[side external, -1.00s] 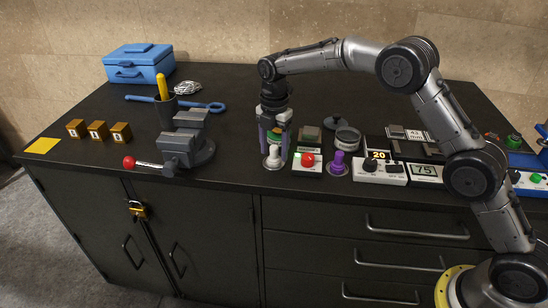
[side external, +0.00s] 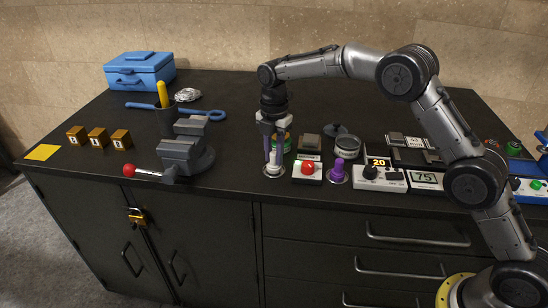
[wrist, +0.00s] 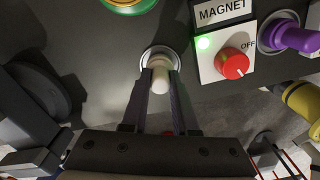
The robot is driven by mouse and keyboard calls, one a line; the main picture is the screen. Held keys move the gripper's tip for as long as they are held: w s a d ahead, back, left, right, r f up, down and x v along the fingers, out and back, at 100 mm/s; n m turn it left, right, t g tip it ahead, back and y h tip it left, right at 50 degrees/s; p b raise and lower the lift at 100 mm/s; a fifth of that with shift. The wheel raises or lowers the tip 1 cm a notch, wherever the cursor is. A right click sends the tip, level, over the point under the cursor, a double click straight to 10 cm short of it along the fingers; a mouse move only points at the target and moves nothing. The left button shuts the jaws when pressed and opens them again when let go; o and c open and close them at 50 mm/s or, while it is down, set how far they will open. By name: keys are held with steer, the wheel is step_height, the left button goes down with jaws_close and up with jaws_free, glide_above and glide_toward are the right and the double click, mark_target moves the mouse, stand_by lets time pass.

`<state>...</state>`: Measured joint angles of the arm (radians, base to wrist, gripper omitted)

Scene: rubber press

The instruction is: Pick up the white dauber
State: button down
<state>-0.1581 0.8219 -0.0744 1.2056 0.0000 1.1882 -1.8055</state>
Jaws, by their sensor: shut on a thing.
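The white dauber (side external: 273,168) stands upright on a round metal base on the bench, left of the red-knob magnet box. It also shows in the wrist view (wrist: 160,78), where its pale handle lies between my two fingers. My gripper (side external: 273,159) points down over the dauber and is shut on its handle. In the wrist view my gripper (wrist: 160,75) has a finger on each side of the handle. The dauber's base appears to rest at bench height.
The magnet box (side external: 307,172) and a purple dauber (side external: 338,172) stand close to the right. A vise (side external: 185,153) is to the left. A green-and-orange round thing (wrist: 130,3) lies behind. A grey box with a display (side external: 380,177) is further right.

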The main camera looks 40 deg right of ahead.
steer(key=shift+r, duration=0.5)
steer(key=s+d+r, duration=0.2)
steer(key=s+r, duration=0.9)
steer(key=s, duration=0.3)
steer(key=shift+d+r, duration=0.15)
steer(key=shift+r, duration=0.15)
steer(key=shift+w, duration=0.1)
steer(key=c, duration=1.3)
jaws_free()
jaws_close()
